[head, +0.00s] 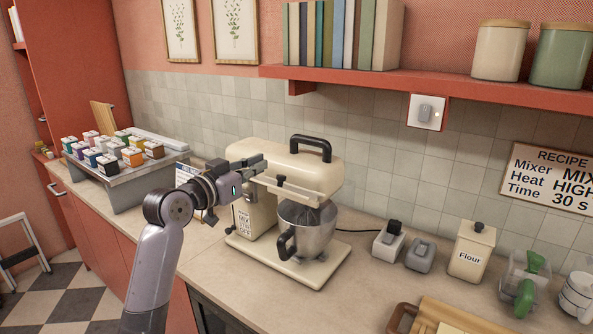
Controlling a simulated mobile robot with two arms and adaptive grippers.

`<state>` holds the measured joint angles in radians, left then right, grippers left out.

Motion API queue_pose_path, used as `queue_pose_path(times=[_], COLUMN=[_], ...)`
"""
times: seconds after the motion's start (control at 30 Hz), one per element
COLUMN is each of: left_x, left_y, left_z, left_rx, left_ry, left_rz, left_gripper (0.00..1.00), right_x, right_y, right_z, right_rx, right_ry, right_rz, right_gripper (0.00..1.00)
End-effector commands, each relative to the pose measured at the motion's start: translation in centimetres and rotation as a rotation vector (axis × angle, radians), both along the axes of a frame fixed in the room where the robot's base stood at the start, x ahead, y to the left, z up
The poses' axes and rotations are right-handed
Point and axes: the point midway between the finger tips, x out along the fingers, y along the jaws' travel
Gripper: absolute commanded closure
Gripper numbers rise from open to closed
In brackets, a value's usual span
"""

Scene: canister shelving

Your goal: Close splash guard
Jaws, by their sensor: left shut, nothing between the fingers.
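A cream stand mixer (310,168) stands on the counter, with a black handle on top of its head. Its steel bowl (308,232), with a dark side handle, sits under the head. A cream strip with a small dark knob, apparently the splash guard (298,193), runs along the lower front of the head, above the bowl. I cannot tell how far the guard is open. My left gripper (260,163) is shut and empty at the left front of the mixer head, just above the strip's left end. Contact is not clear. My right gripper is out of view.
A grey rack (116,185) of small coloured boxes stands left on the counter (215,264). Right of the mixer are small grey-white items, a flour canister (471,254) and a clear container (524,281) with green tools. A red shelf (430,86) hangs above.

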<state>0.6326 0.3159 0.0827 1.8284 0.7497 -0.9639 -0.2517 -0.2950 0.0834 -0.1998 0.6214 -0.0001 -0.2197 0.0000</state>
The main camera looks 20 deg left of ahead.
Motion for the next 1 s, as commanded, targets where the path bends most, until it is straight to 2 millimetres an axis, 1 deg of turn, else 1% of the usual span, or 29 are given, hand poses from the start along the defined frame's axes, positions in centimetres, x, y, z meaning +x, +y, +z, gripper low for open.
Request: queue_pose_path(times=[0.03, 0.17, 0.37, 0.5, 0.67, 0.7, 0.8, 1.0], left_x=[0.0, 1.2, 4.7, 7.1, 9.4, 9.1, 8.5, 8.0], left_y=[-0.1, -0.6, -1.9, -2.8, -3.6, -3.4, -3.2, -3.0], left_z=[0.5, 0.7, 0.8, 0.7, 0.6, -0.4, -1.7, -3.3], left_rx=[0.002, -0.002, -0.003, -0.003, -0.001, 0.0, 0.0, 0.001], left_ry=[-0.006, -0.003, -0.003, -0.002, -0.003, 0.002, -0.001, -0.003], left_rz=[-0.003, -0.005, -0.005, -0.005, -0.003, -0.002, -0.001, -0.003], left_gripper=[1.0, 1.0, 1.0, 1.0, 1.0, 1.0, 1.0, 1.0], right_x=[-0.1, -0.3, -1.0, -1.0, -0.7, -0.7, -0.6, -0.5], right_y=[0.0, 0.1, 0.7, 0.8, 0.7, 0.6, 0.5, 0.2], right_z=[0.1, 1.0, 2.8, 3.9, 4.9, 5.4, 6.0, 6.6], right_rx=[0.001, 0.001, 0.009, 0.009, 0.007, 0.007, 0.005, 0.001], right_ry=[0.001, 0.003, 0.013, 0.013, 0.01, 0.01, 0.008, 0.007], right_rz=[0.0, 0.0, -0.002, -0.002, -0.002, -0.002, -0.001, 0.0], right_gripper=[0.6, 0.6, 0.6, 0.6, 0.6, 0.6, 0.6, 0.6])
